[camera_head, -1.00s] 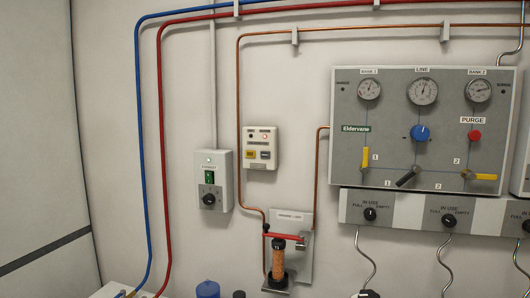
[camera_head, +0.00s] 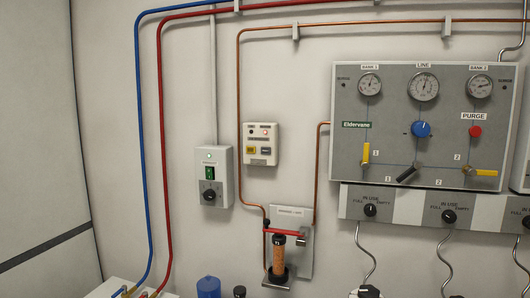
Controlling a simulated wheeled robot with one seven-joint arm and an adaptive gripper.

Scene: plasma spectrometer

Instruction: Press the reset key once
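A small cream wall box (camera_head: 261,145) hangs left of the large gas panel, with two indicator lamps at the top, the right one lit red (camera_head: 265,131). Below the lamps it has a yellow key (camera_head: 251,150) on the left and a grey key (camera_head: 265,150) on the right. The lettering is too small to read, so I cannot tell which one is the reset key. My gripper is not in view.
A grey box (camera_head: 215,176) with a green switch and black knob is to the left. The gas panel (camera_head: 425,125) with gauges, valves and a red purge button is at right. Copper pipe (camera_head: 239,110) runs close beside the cream box. A copper-coloured cartridge (camera_head: 279,254) stands below.

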